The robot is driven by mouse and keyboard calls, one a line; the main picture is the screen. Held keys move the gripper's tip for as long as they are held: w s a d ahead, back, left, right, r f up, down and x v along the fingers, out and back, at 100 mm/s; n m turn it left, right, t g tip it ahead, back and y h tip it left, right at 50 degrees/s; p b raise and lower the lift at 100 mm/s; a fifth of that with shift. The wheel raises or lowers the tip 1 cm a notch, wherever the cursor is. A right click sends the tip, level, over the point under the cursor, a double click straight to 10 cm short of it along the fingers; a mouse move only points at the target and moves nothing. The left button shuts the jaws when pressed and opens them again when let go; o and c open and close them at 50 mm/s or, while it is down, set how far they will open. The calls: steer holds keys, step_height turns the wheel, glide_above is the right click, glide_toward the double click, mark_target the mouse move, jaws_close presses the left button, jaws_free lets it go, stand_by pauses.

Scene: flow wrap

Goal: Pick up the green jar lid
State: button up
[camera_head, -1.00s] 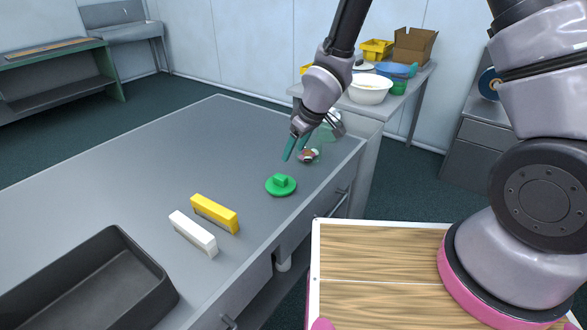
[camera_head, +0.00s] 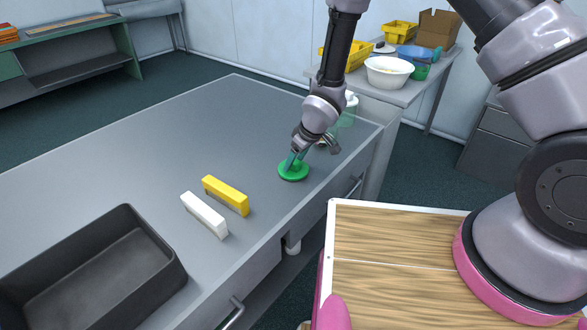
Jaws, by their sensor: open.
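The green jar lid (camera_head: 292,173) lies flat on the grey table near its right edge, with a raised grip on top.
A yellow block (camera_head: 226,193) and a white block (camera_head: 204,214) lie to the left on the table (camera_head: 150,152). A dark open tray (camera_head: 152,232) sits at the near left. A side table behind holds a white bowl (camera_head: 388,73) and yellow bins.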

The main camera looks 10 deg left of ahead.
steer(key=shift+w+a+f, duration=0.1)
steer(key=shift+f, duration=0.15)
jaws_close()
